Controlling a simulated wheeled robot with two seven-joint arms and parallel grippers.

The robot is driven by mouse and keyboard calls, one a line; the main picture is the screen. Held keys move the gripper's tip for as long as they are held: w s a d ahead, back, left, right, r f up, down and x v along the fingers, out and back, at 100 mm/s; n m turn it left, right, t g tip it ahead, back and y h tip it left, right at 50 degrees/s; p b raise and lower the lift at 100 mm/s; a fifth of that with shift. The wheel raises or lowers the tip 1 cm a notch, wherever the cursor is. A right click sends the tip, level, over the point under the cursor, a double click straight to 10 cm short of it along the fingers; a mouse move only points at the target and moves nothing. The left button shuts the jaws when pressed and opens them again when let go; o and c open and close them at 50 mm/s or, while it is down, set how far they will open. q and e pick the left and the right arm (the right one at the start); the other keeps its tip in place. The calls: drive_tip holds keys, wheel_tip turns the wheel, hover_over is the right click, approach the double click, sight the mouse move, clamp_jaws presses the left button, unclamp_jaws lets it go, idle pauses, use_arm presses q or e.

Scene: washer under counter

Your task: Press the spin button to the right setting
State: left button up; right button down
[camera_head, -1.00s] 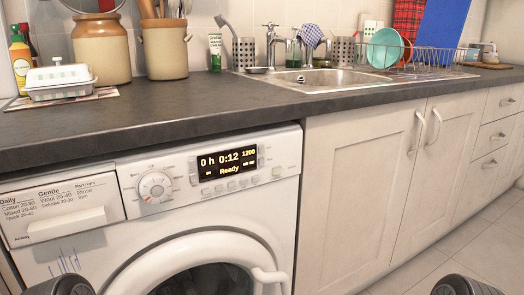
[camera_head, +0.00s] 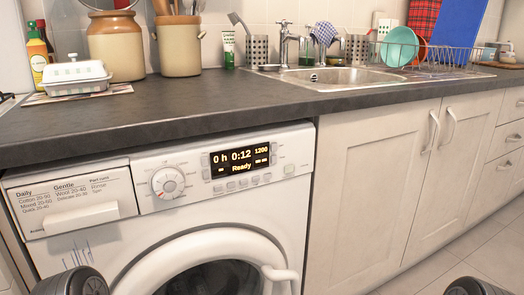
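The white washer (camera_head: 145,225) stands under the dark counter. Its display (camera_head: 240,159) is lit and reads "0 h 0:12", "1200" and "Ready". A row of small buttons (camera_head: 238,184) runs below the display, and more small buttons sit on either side of it. I cannot read which one is the spin button. A round dial (camera_head: 168,183) is left of the display. Dark rounded parts of my two arms show at the bottom edge, left and right, apart from the washer. The fingers of both grippers are out of view.
The counter (camera_head: 180,105) overhangs the washer's top. The round door (camera_head: 205,262) with its handle (camera_head: 280,274) is below the panel. White cabinets (camera_head: 375,185) stand to the right. Jars, a butter dish and a sink are on the counter. The floor at lower right is clear.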

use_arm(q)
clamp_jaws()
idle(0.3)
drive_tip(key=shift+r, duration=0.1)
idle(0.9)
